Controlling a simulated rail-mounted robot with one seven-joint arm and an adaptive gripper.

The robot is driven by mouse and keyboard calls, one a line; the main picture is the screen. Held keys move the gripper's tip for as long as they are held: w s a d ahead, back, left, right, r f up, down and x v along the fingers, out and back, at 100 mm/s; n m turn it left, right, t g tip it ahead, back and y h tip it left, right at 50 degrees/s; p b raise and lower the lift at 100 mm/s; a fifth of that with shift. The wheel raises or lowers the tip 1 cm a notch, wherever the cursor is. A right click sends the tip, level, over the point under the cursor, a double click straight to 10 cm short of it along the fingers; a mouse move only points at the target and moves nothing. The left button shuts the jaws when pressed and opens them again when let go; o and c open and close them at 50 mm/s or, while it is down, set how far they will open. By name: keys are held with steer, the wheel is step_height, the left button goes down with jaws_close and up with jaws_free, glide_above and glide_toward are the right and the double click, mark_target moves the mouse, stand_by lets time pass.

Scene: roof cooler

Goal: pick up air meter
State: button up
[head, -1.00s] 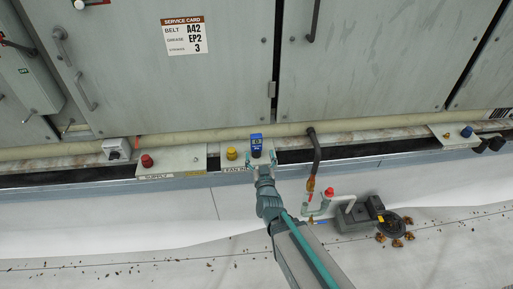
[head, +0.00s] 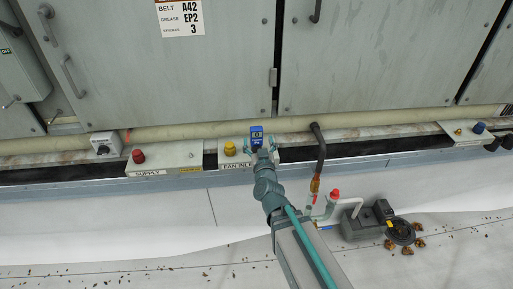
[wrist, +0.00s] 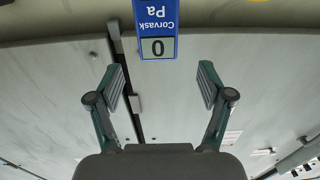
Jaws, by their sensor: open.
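The air meter (head: 257,138) is a small blue device with a light display, standing at the right end of the plate (head: 237,169) marked FAN INLET. In the wrist view the meter (wrist: 156,20) shows upside down at the top, with the words Corvask and Pa and a 0 on its display. My gripper (head: 262,151) is at the meter's near side in the head view. In the wrist view my gripper (wrist: 163,85) is open, its fingers apart and empty, with the meter centred between their lines just beyond the tips. Its lower part is hidden by my gripper in the head view.
A yellow knob (head: 230,148) stands just left of the meter. A red knob (head: 138,156) is on the SUPPLY plate (head: 165,158). Grey cabinet doors (head: 365,60) stand behind. The pale floor (head: 120,235) in front is mostly clear.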

mark_target(257, 133)
steer(key=shift+w+a, duration=0.15)
steer(key=shift+w, duration=0.8)
steer(key=w, duration=0.5)
steer(key=shift+a+f+b, duration=0.2)
steer(key=shift+a+b, duration=0.1)
steer(key=shift+a, duration=0.1)
jaws_close()
